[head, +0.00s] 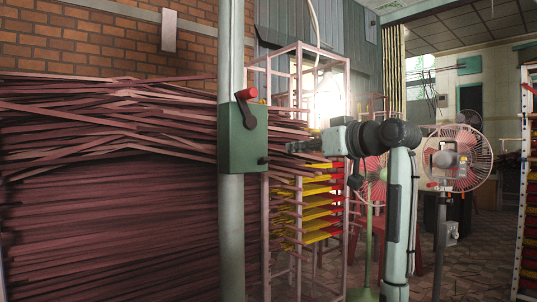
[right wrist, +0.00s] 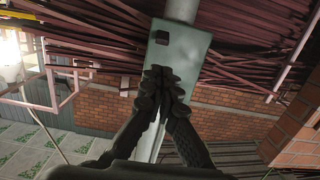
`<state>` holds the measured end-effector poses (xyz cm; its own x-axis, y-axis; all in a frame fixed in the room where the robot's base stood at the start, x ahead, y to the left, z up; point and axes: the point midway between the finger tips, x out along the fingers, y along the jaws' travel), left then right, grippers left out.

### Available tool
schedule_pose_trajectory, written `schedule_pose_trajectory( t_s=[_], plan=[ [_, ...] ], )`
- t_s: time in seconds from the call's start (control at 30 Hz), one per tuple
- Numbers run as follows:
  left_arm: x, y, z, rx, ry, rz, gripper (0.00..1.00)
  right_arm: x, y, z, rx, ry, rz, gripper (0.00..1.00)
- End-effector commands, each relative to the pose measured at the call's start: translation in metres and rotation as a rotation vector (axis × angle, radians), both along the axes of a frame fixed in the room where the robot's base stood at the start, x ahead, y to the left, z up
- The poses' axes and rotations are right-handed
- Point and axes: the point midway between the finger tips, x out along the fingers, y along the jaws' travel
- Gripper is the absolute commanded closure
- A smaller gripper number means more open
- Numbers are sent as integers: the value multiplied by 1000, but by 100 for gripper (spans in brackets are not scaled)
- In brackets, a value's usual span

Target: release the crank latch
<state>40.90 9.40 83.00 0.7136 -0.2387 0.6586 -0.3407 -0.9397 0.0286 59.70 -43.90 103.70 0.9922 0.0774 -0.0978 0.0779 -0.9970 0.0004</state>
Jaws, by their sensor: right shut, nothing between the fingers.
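A green box (head: 240,140) is fixed on a grey upright pole. A dark crank arm with a red knob (head: 247,95) sits on the box's upper part, with the knob at the upper right. A small black knob (head: 263,160) sticks out at the box's lower right. In the right wrist view the box (right wrist: 188,48) carries a dark block (right wrist: 162,38). My right gripper (head: 298,147) is to the right of the box. In the wrist view its closed, empty fingers (right wrist: 160,75) point at the box and overlap its edge; I cannot tell whether they touch. My left gripper is out of view.
Large stacks of dark red incense sticks (head: 110,210) fill the left, in front of a brick wall (head: 90,40). A pink frame rack (head: 348,100) with yellow and red trays stands behind the pole. Pink fans (head: 466,160) stand at the right, with tiled floor around.

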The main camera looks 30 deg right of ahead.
Motion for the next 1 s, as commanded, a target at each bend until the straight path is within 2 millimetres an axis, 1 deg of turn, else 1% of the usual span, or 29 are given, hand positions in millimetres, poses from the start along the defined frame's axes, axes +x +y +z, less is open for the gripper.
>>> schedule_pose_trajectory(
  t_s=[0.17,0.5,0.6,0.7,0.8,1.0],
  plan=[
    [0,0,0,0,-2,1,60,13,2,-2,3,3,4,100],
    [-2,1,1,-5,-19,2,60,73,7,-8,2,2,4,100],
    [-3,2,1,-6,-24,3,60,86,8,-9,3,1,4,100],
    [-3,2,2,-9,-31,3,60,95,8,-10,1,2,2,100],
    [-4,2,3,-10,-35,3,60,99,8,-11,0,2,1,100],
    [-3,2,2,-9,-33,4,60,100,8,-11,0,1,1,100]
  ],
)
